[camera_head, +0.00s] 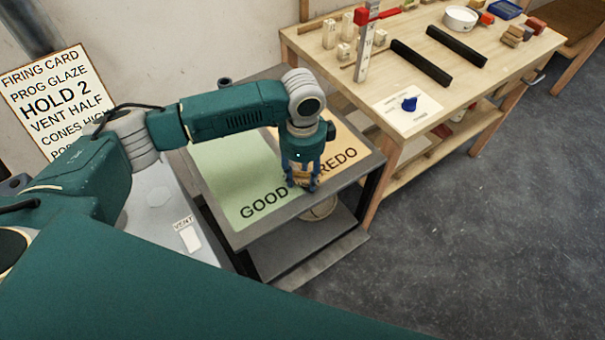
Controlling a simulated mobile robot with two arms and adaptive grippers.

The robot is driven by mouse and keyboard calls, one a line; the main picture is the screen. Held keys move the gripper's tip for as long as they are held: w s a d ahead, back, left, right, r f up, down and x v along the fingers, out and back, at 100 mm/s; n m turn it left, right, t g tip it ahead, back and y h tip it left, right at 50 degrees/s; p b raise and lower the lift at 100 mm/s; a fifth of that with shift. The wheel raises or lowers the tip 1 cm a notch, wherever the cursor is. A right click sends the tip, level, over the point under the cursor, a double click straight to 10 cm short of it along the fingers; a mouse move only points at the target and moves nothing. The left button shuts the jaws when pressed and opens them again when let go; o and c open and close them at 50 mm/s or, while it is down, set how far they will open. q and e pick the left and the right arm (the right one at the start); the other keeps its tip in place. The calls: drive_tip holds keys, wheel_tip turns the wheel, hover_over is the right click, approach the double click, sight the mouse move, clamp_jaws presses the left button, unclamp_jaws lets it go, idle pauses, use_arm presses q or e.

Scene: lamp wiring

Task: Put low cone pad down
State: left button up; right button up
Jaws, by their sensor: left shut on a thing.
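My left gripper (302,184) points down over the front of the small table, near the line between the green GOOD area (222,172) and the tan REDO area (345,140). It is shut on a small tan piece (302,173), probably the low cone pad. The fingers hide most of the piece, so its shape is unclear. I cannot tell whether it touches the table top. My right gripper is not in view.
A wooden bench (440,65) stands behind to the right, with black bars, small blocks and a white card (408,108) bearing a blue piece (409,104). A round tan object (320,209) is on the small table's lower shelf. Most of the GOOD area is clear.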

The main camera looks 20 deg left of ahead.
sight(303, 179)
use_arm(q)
drive_tip(key=shift+f, duration=0.1)
drive_tip(key=o, duration=1.2)
wheel_tip(303, 179, up, 12)
drive_tip(key=b, duration=0.1)
